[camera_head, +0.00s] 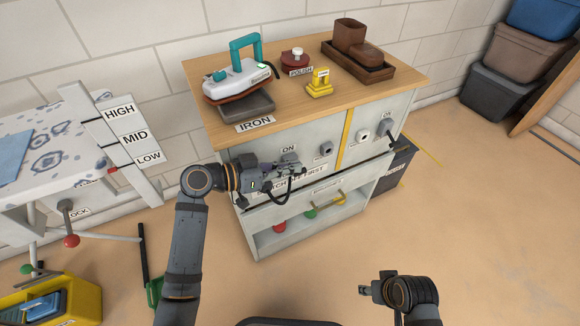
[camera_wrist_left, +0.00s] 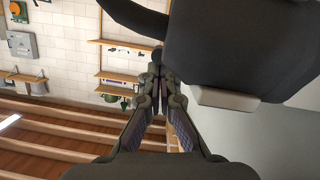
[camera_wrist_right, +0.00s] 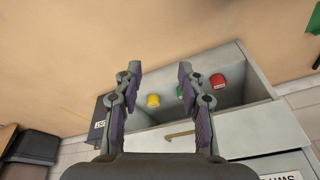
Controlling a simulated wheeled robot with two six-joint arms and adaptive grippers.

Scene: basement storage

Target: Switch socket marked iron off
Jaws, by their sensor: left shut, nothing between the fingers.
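The IRON label (camera_head: 255,125) is on the front edge of the wooden top, below a teal-handled iron (camera_head: 238,78) on its grey rest. Below it, an ON label (camera_head: 288,149) marks a socket with a dark plug (camera_head: 290,158) on the cabinet front. My left gripper (camera_head: 300,170) is shut and empty, just in front of that socket and partly hiding it, so its switch state cannot be told. In the left wrist view, the closed fingertips (camera_wrist_left: 158,85) are beside a large dark shape and a cable. My right gripper (camera_head: 365,289) is open and empty, low over the floor; its fingers (camera_wrist_right: 158,75) show apart.
A second ON label (camera_head: 389,122) and plug are at the cabinet's right. An open drawer (camera_head: 300,235) below holds red, green and yellow items. The ironing board (camera_head: 60,150) stands left. A yellow crate (camera_head: 60,305) is on the floor front left.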

